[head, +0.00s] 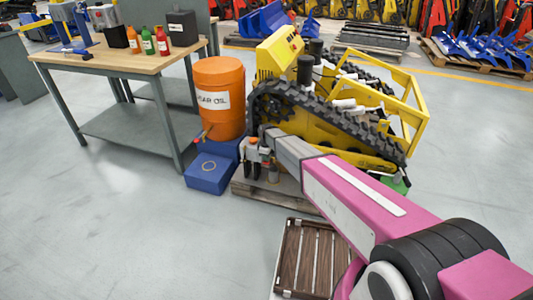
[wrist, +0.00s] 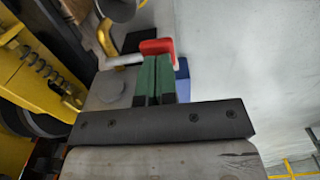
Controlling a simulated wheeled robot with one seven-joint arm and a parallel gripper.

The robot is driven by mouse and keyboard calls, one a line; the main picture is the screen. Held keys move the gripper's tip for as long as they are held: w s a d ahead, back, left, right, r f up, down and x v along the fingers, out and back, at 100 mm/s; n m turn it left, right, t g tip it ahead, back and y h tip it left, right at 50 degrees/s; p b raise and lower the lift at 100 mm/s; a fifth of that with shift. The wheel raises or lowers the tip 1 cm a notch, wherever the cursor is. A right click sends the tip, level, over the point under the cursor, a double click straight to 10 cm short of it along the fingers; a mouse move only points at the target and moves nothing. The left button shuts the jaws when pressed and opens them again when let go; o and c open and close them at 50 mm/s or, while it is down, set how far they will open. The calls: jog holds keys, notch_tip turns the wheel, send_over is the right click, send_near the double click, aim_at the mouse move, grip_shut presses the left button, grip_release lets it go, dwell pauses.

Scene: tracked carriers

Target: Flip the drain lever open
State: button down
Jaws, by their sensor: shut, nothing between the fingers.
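The drain lever has a red grip (wrist: 158,46) on a pale metal shaft, beside a curved brass-coloured pipe (wrist: 105,38) in the wrist view. My gripper (wrist: 157,62) is shut and empty, its green finger pads together. The fingertips overlap the lower edge of the red grip in that view; I cannot tell whether they touch it. In the head view my gripper (head: 256,162) is low beside the front end of the yellow tracked carrier (head: 293,126). The lever cannot be made out clearly there.
An orange gear oil drum (head: 220,85) stands on a blue base left of my gripper, with a blue box (head: 210,175) before it. A workbench (head: 118,62) with bottles is at the left. Open floor is at lower left.

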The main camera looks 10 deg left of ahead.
jog(key=shift+f, duration=0.3)
jog(key=shift+s, duration=0.1)
jog(key=shift+s+f+t, duration=0.2)
jog(key=shift+f+t, duration=0.2)
jog(key=shift+t, duration=0.25)
jog(key=shift+s+f+t, duration=0.15)
jog(key=shift+f+t, duration=0.2)
jog(key=shift+t, duration=0.3)
jog(key=shift+s+f+t, duration=0.1)
jog(key=shift+f+t, duration=0.4)
jog(key=shift+t, duration=0.3)
jog(key=shift+w+f+t+h, duration=0.1)
jog(key=shift+f+t+h, duration=0.1)
jog(key=shift+f+t, duration=0.4)
jog(key=shift+w+f+t+h, duration=0.1)
jog(key=shift+f+t+h, duration=0.15)
jog(key=shift+t, duration=0.65)
jog(key=shift+w+f, duration=0.25)
jog(key=shift+f, duration=0.35)
jog(key=shift+w+f, duration=0.2)
jog(key=shift+f, duration=0.35)
jog(key=shift+r, duration=0.15)
